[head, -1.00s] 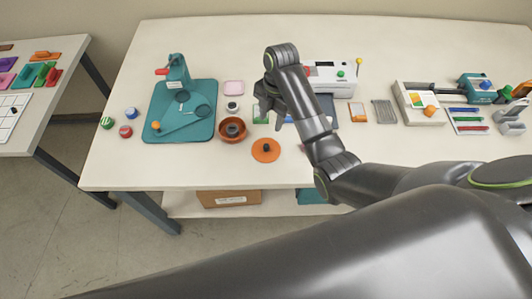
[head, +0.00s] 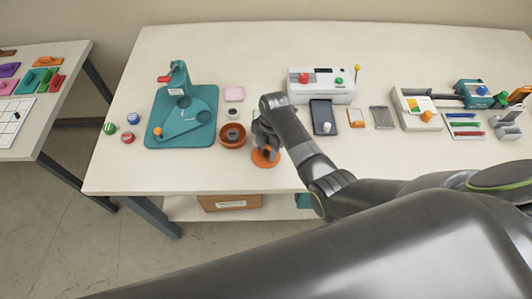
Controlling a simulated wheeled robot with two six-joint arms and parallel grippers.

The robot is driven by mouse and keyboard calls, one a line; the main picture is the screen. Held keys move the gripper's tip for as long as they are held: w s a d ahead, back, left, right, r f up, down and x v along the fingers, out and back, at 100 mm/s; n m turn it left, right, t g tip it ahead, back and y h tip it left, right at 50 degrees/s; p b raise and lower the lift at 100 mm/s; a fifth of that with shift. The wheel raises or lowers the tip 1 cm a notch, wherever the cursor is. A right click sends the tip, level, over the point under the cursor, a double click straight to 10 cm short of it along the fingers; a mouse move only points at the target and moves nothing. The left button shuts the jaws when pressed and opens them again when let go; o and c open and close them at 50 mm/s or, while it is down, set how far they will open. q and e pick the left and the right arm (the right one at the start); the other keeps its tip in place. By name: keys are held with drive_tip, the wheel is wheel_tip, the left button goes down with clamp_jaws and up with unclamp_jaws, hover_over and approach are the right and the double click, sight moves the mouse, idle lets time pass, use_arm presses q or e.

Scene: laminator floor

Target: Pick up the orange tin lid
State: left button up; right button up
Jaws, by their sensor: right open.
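The orange tin lid (head: 260,160) lies flat near the front edge of the white table, left of the middle in the head view. It is a round orange disc. My right gripper (head: 267,150) is over the lid, its fingers pointing down around where the lid's dark knob stood. The gripper hides the knob and part of the lid. It is open, and I cannot tell whether the fingers touch the lid. My left gripper is not in view.
A brown-orange bowl (head: 232,135) stands just left of the lid, close to my gripper. A teal press on a base (head: 205,95) is further left. A white laminator (head: 320,92) and a dark flat pad (head: 322,115) lie behind my right arm.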

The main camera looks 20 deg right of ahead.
drive_tip(key=shift+f, duration=0.1)
clamp_jaws()
idle(0.3)
